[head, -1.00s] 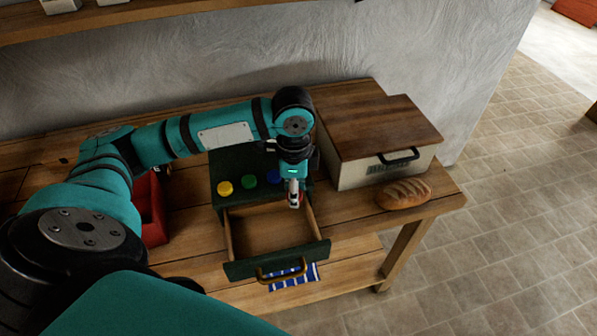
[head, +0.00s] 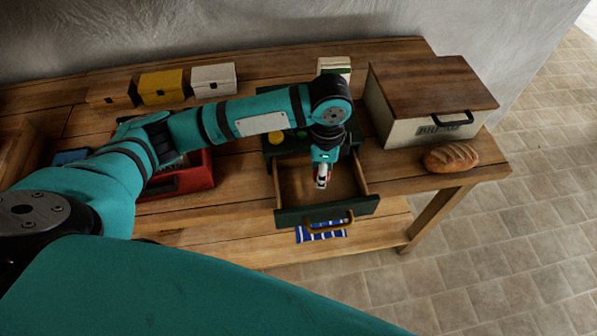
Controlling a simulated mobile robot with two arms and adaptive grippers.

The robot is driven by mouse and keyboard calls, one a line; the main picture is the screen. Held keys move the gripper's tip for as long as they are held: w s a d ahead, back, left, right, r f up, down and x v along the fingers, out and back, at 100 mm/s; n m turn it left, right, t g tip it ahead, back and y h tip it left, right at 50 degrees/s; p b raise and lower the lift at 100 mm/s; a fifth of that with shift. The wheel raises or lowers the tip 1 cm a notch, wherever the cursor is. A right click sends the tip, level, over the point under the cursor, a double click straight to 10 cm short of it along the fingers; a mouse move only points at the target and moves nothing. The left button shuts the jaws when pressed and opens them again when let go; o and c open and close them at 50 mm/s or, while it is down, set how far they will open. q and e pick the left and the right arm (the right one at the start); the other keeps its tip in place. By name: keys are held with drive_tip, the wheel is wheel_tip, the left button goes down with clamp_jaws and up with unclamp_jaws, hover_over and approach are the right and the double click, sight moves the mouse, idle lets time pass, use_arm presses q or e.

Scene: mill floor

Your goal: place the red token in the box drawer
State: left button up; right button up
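The dark green box (head: 271,151) stands on the wooden bench with its drawer (head: 290,215) pulled open toward me. The drawer's visible floor is bare wood. My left gripper (head: 322,184) points down over the open drawer. Red shows at its fingertips, and it appears shut on the red token (head: 329,178), which is mostly hidden by the fingers. A yellow token (head: 277,139) and a green token (head: 302,134) are on the box, partly behind my arm. My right gripper is out of view.
A bread box (head: 405,125) and a loaf (head: 451,157) stand right of the drawer. A red tray (head: 180,186) lies to the left under my arm. Small orange, yellow and white boxes (head: 213,79) line the back. A blue striped cloth (head: 321,232) lies below the drawer.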

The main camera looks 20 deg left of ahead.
use_arm(q)
hover_over(321, 195)
wheel_tip(321, 195, down, 4)
drive_tip(key=shift+f+p, duration=0.15)
drive_tip(key=shift+p, duration=0.15)
drive_tip(key=shift+f, duration=0.3)
wheel_tip(321, 195, down, 2)
drive_tip(key=shift+s+f, duration=0.15)
drive_tip(key=shift+f, duration=0.6)
drive_tip(key=o, duration=0.8)
drive_tip(key=shift+f, duration=0.1)
drive_tip(key=shift+c, duration=0.2)
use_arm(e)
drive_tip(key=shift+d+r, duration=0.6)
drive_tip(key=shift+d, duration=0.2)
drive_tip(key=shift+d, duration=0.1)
